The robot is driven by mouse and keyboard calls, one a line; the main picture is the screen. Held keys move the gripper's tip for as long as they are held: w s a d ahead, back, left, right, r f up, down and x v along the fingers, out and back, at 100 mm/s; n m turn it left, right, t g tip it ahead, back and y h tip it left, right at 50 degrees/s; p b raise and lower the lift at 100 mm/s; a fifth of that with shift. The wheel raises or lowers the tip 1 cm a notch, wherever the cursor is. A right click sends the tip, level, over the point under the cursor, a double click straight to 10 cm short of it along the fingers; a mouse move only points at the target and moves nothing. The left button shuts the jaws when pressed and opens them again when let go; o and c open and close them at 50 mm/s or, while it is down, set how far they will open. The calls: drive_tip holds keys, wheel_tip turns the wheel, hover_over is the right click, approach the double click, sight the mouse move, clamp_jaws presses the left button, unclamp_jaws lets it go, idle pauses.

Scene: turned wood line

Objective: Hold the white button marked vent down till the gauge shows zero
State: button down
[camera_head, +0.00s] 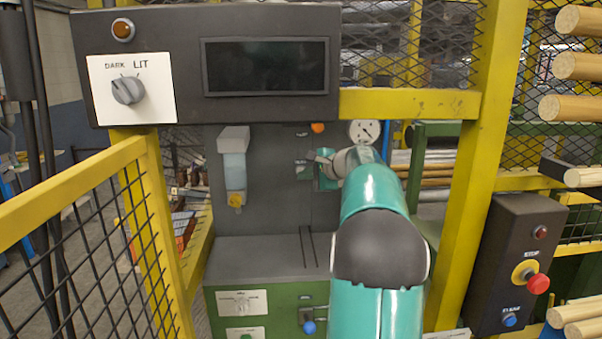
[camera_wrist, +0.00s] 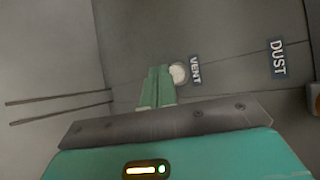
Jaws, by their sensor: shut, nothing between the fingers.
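The white vent button (camera_wrist: 178,73) is on a grey panel in the wrist view, next to its VENT label (camera_wrist: 195,70). My gripper (camera_wrist: 160,69) is shut and empty, its green fingertips right beside the button, on its left in the picture. I cannot tell whether they touch it. In the head view my gripper (camera_head: 325,168) is at the grey panel, partly covered by my arm, and the button cannot be made out. The round white gauge (camera_head: 364,131) is just above my arm. Its needle is too small to read.
A DUST label (camera_wrist: 279,58) is on the panel right of VENT. In the head view, a clear bottle unit (camera_head: 234,160) hangs on the panel, left of my gripper. A dark control box (camera_head: 513,262) with a red button stands at right. Yellow mesh guards (camera_head: 75,190) flank the left.

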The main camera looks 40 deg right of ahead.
drive_tip(key=shift+w, duration=0.1)
idle(0.6)
drive_tip(key=shift+w+d, duration=0.25)
drive_tip(key=shift+w+d, duration=0.25)
drive_tip(key=shift+w, duration=0.05)
idle(0.7)
drive_tip(key=shift+s+a, duration=0.1)
drive_tip(key=shift+s, duration=0.05)
idle(2.2)
drive_tip(key=shift+s+a, duration=0.4)
drive_tip(key=shift+s, duration=0.05)
drive_tip(key=s+a, duration=0.3)
drive_tip(key=s, duration=0.1)
drive_tip(key=shift+a, duration=0.15)
idle(0.4)
idle(0.4)
